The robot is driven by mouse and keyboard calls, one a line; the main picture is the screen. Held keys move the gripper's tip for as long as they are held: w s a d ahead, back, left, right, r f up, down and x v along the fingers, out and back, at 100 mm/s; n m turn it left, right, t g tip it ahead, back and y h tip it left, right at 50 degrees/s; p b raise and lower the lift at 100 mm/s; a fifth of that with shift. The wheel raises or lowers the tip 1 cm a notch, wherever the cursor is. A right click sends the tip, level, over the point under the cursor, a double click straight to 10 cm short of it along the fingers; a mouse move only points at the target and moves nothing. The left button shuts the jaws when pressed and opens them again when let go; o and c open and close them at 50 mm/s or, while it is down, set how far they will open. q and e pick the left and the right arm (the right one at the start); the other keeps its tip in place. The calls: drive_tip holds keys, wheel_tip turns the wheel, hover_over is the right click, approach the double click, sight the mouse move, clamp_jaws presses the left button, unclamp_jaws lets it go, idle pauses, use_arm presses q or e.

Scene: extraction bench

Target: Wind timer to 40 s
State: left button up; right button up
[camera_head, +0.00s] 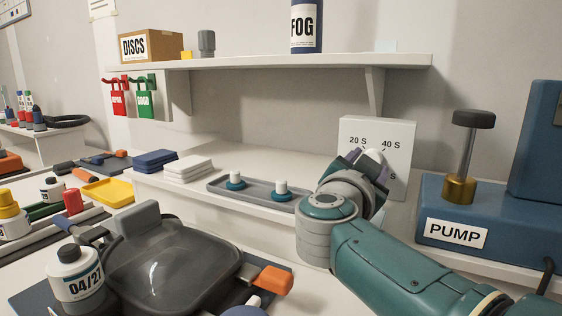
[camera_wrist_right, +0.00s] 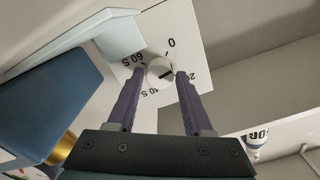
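The timer (camera_head: 363,128) is a white box at the back of the bench, marked 20 S and 40 S in the head view. Its face (camera_wrist_right: 190,42) in the right wrist view shows 0, 20, 40 S and 60 S around a round white knob (camera_wrist_right: 158,71). A small dark mark on the knob seems to face the 20 side; the exact setting is hard to tell. My right gripper (camera_wrist_right: 159,75) is open, its purple fingers on either side of the knob. The right finger is close to it; contact is unclear. My left gripper is not in view.
The blue pump (camera_head: 430,205) stands right of the timer. A grey tray (camera_head: 258,198) with two white-and-teal pieces lies to the left. A shelf (camera_head: 350,62) runs above. A dark mask-like object (camera_head: 165,262) and a bottle (camera_head: 75,275) are in front at left.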

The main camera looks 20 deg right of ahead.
drive_tip(key=o, duration=0.3)
drive_tip(key=p+v, duration=0.1)
drive_tip(key=v, duration=0.6)
drive_tip(key=shift+s+a, duration=0.1)
drive_tip(key=shift+a, duration=0.1)
